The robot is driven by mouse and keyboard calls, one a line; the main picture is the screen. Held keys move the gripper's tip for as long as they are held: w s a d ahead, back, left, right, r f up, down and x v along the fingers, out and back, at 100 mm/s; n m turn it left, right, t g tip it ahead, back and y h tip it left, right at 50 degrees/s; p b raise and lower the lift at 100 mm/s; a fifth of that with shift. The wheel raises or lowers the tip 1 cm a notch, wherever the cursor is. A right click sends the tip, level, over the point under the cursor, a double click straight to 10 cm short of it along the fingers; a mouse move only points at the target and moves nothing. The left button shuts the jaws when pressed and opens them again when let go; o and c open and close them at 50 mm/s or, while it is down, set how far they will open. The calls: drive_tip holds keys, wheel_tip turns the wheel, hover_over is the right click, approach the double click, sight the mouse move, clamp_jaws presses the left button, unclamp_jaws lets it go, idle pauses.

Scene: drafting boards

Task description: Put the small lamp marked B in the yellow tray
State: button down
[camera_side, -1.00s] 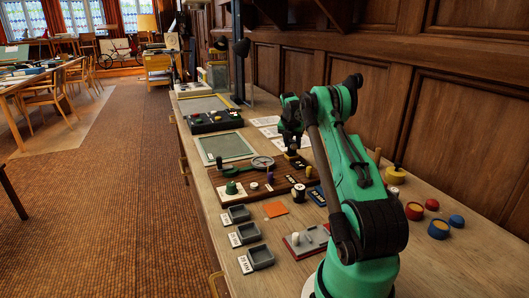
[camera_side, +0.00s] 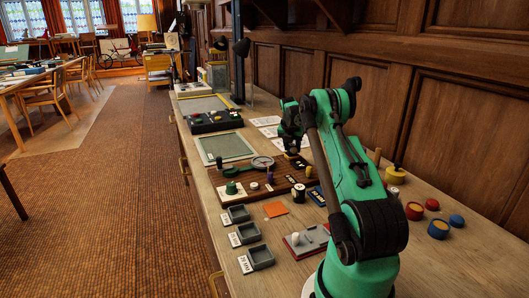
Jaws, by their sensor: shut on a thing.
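My gripper (camera_side: 291,147) is over the back right part of the dark wooden board, on the long bench. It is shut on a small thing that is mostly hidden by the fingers. A pale yellowish bit (camera_side: 291,155) shows just below the fingertips; I cannot tell whether it belongs to the held thing or to the board. No letter B can be read at this size. I cannot make out a small lamp marked B or a yellow tray for certain.
The wooden board (camera_side: 232,180) carries a round dial (camera_side: 262,162), a green knob (camera_side: 231,188) and other small parts. Three grey trays (camera_side: 260,257) line the bench's front edge. Round red, blue and yellow pieces (camera_side: 396,174) stand right of my arm.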

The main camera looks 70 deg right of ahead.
drive_tip(key=shift+c, duration=0.3)
unclamp_jaws()
idle(0.3)
drive_tip(key=shift+r, duration=3.45)
